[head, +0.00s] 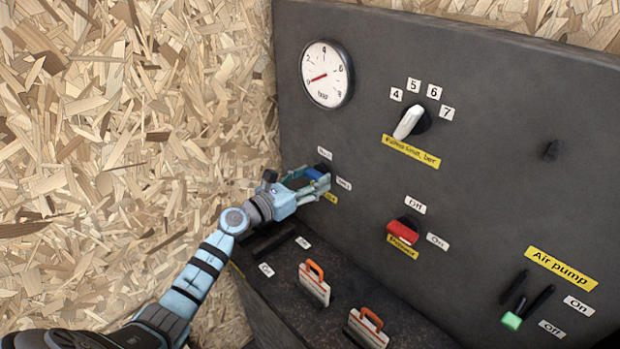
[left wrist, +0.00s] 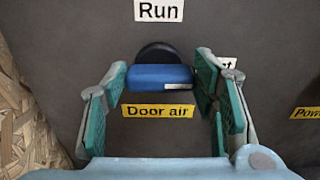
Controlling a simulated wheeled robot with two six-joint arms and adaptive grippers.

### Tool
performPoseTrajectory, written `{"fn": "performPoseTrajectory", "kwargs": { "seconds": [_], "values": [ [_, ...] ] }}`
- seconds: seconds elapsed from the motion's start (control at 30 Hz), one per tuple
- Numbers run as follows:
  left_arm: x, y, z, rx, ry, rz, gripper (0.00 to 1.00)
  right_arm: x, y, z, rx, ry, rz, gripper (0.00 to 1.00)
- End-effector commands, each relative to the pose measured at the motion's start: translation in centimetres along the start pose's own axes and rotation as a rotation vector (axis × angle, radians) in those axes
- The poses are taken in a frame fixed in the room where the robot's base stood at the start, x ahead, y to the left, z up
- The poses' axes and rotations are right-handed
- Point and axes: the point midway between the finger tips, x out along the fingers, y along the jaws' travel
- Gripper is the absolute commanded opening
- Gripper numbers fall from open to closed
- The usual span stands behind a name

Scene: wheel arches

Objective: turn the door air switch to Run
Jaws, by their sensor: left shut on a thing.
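The door air switch shows in the left wrist view as a blue handle (left wrist: 160,77) on a dark round base, above a yellow "Door air" label (left wrist: 157,111). The handle lies level, with a white mark at its right end, toward a partly hidden label ending in "t" (left wrist: 228,63). The "Run" label (left wrist: 159,10) is straight above the switch. My left gripper (left wrist: 160,80) is shut on the handle, one finger at each end. In the head view my left gripper (head: 316,182) is at the blue handle (head: 313,173) on the panel. My right gripper is not in view.
The dark panel (head: 480,140) also carries a round gauge (head: 326,74), a white knob (head: 409,122), a red switch (head: 402,231) and an air pump lever (head: 512,320). Two orange-handled items (head: 314,284) (head: 367,328) stand on the ledge below. A chipboard wall (head: 130,120) is at the left.

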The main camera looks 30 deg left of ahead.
Motion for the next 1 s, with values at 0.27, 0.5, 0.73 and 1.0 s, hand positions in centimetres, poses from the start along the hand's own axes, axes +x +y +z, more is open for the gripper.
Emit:
{"fn": "performPoseTrajectory", "kwargs": {
  "seconds": [0.27,0.5,0.73,1.0],
  "values": [
    [0.1,0.0,0.2,-0.123,0.0,0.0,0.25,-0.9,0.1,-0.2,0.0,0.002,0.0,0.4],
    [0.1,0.1,0.3,-0.323,0.0,-0.001,0.25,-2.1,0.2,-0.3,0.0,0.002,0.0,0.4],
    [0.1,0.2,0.4,-0.541,0.0,-0.001,0.25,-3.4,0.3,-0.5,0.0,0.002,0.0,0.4],
    [0.0,0.3,0.3,-0.798,0.0,0.0,0.25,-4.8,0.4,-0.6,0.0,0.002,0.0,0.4]
  ]
}}
